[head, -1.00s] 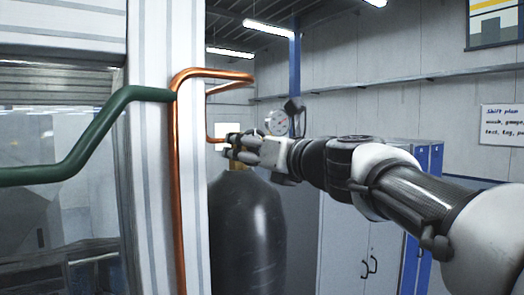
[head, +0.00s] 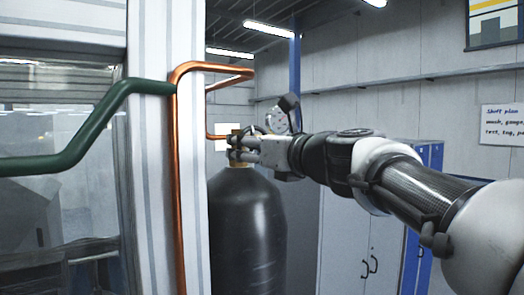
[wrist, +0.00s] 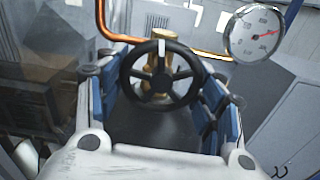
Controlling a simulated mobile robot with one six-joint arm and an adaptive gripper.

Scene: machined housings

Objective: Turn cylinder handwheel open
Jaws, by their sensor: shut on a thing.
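The dark cylinder (head: 247,225) stands upright behind the white post. Its black handwheel (wrist: 161,80) has several spokes and a white mark at the top of its rim in the wrist view. The brass valve (wrist: 160,38) shows behind the wheel. My gripper (head: 238,149) is at the valve above the cylinder's shoulder. In the wrist view its blue-padded fingers lie left and right of the handwheel, shut on its rim. In the head view the fingers mostly hide the wheel.
A copper pipe (head: 178,180) runs up the post and bends toward the valve. A green pipe (head: 90,125) crosses at the left. A pressure gauge (wrist: 257,34) sits close to the valve. A grey cabinet (head: 345,235) stands behind my arm.

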